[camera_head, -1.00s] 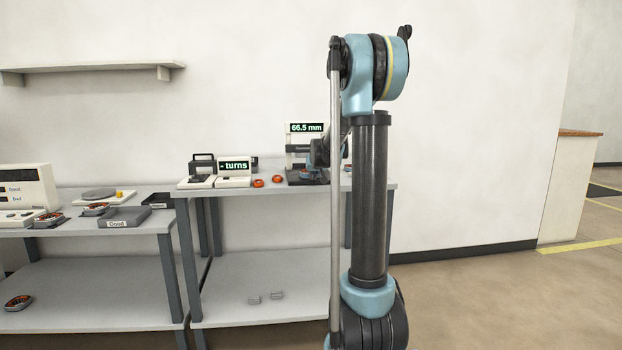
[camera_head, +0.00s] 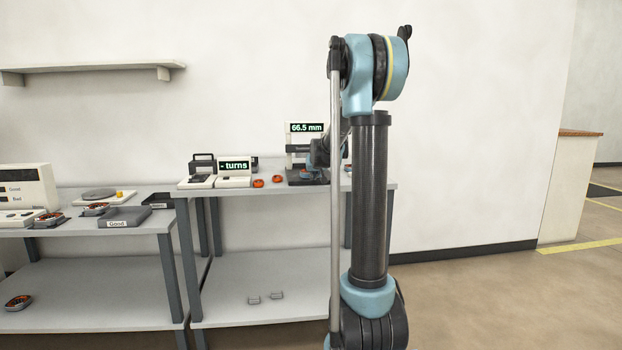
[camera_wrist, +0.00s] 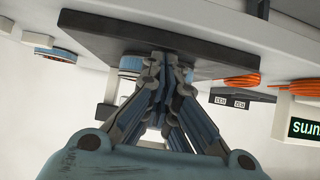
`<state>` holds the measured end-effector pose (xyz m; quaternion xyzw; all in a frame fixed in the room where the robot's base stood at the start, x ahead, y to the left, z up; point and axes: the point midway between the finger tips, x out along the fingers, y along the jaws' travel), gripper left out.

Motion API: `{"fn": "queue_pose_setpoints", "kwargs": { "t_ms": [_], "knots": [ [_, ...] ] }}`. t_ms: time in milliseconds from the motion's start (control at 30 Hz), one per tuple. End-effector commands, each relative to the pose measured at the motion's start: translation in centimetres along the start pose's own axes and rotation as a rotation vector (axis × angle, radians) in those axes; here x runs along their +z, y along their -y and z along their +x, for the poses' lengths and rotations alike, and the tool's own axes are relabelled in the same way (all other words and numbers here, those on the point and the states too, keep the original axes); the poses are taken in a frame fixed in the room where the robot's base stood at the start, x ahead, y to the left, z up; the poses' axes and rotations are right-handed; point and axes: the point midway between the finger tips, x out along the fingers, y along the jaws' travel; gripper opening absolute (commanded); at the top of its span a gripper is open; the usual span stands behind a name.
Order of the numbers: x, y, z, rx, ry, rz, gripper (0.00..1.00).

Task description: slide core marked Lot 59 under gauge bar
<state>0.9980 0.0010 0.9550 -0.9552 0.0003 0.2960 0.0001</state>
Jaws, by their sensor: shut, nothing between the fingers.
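The gauge stands on the right bench, with a display (camera_head: 306,128) reading 66.5 mm and a dark base plate (camera_wrist: 90,30), which shows upside down in the wrist view. My gripper (camera_wrist: 158,62) is shut and empty, its fingertips at the edge of that plate. A core with a pale blue rim (camera_wrist: 131,62) shows just behind the fingers, by the plate, and is partly hidden by them. I cannot read any lot mark, so I cannot tell which core is Lot 59. In the head view my arm covers part of the gauge.
Another core (camera_wrist: 54,53) lies at the left of the wrist view. The left bench holds a tray labelled Good (camera_head: 124,217) and several other items.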

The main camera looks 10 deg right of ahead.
Motion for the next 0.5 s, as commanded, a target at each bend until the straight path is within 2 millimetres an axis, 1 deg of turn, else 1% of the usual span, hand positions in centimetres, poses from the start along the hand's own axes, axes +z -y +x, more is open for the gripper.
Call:
{"fn": "queue_pose_setpoints", "kwargs": {
  "t_ms": [333, 500],
  "knots": [
    [-0.02, 0.00, 0.03, 0.000, 0.000, 0.000, 0.00],
    [-0.25, 0.00, 0.37, 0.000, 0.000, 0.000, 0.00]
  ]
}}
